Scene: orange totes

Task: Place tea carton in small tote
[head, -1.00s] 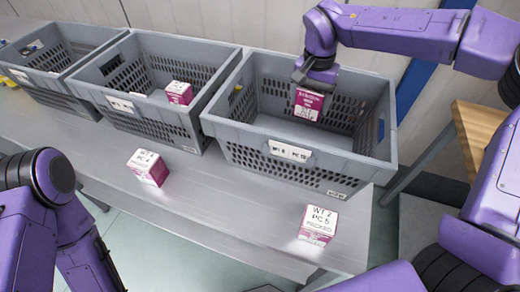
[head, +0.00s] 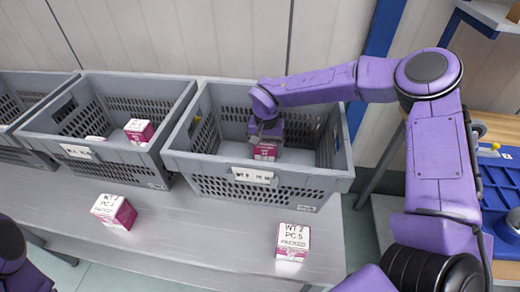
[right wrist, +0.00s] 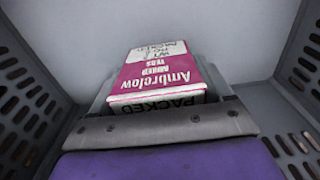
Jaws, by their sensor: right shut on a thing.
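A magenta and white tea carton (head: 265,152) is inside the right-hand grey tote (head: 255,195), low near its floor. My right gripper (head: 266,135) reaches down into this tote and is shut on the carton. In the right wrist view the carton (right wrist: 165,75) shows its printed faces beyond the gripper's edge (right wrist: 160,125), with the tote floor behind it. I cannot tell whether the carton touches the floor. My left gripper is out of view; only part of my left arm shows at the lower left.
A second carton (head: 139,131) lies in the middle grey tote (head: 110,160). Two more cartons stand on the metal table, one at left (head: 113,211) and one at right (head: 292,242). Another grey tote (head: 25,100) is at far left. The right tote's walls surround my gripper.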

